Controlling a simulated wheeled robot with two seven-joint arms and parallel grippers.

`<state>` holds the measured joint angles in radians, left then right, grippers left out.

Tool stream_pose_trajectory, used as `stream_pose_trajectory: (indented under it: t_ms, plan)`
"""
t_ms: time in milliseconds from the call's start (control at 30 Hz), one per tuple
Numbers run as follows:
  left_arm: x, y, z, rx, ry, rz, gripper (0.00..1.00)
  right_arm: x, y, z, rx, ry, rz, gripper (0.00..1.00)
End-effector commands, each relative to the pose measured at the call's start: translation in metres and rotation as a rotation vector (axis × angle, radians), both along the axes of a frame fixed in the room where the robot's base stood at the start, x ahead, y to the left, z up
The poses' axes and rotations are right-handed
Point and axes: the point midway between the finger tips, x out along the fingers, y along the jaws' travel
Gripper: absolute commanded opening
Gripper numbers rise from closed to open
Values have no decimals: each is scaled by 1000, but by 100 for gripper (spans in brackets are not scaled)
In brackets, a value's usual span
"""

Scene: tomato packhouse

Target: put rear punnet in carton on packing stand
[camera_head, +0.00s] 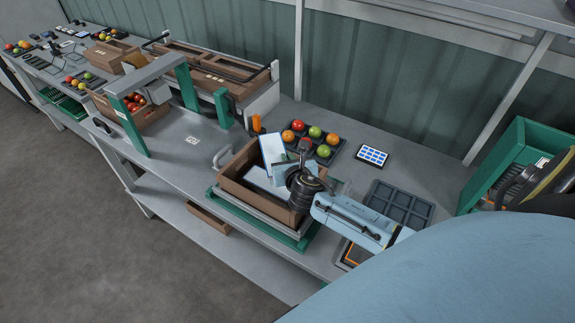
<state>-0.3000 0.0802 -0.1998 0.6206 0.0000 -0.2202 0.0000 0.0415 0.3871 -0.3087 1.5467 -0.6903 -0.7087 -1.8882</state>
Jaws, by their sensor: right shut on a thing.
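The brown carton (234,189) sits on the packing stand (256,228), which has a green base and a grey top, near the table's front edge. My right gripper (287,171) is over the carton's right part, its arm coming in from the right. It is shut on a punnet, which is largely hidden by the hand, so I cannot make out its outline. A pale, flat piece (258,181) shows inside the carton; I cannot tell if it is another punnet or a liner. My left gripper is not in view.
A dark tray of tomatoes (341,148) lies behind the carton, beside a blue-white panel (372,155). An empty dark tray (404,203) lies to the right, and a green crate (490,166) stands beyond. A green-framed gate (129,129) stands to the left.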

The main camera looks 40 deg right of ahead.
Motion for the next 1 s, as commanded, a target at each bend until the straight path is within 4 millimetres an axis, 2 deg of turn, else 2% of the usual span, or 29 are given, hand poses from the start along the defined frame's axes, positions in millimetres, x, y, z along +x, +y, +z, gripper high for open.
stream_pose_trajectory:
  t_ms: [33,100,567,600,767,1000]
  plan:
    - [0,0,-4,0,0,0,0,0,0,-10,2,0,-2,0]
    - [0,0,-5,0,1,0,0,0,0,-15,1,0,0,0]
    - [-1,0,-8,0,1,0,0,0,0,-22,0,-1,0,0]
    - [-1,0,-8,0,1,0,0,0,0,-23,0,0,0,8]
    - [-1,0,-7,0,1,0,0,0,0,-22,0,0,0,28]
    - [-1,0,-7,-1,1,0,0,0,0,-21,0,0,0,28]
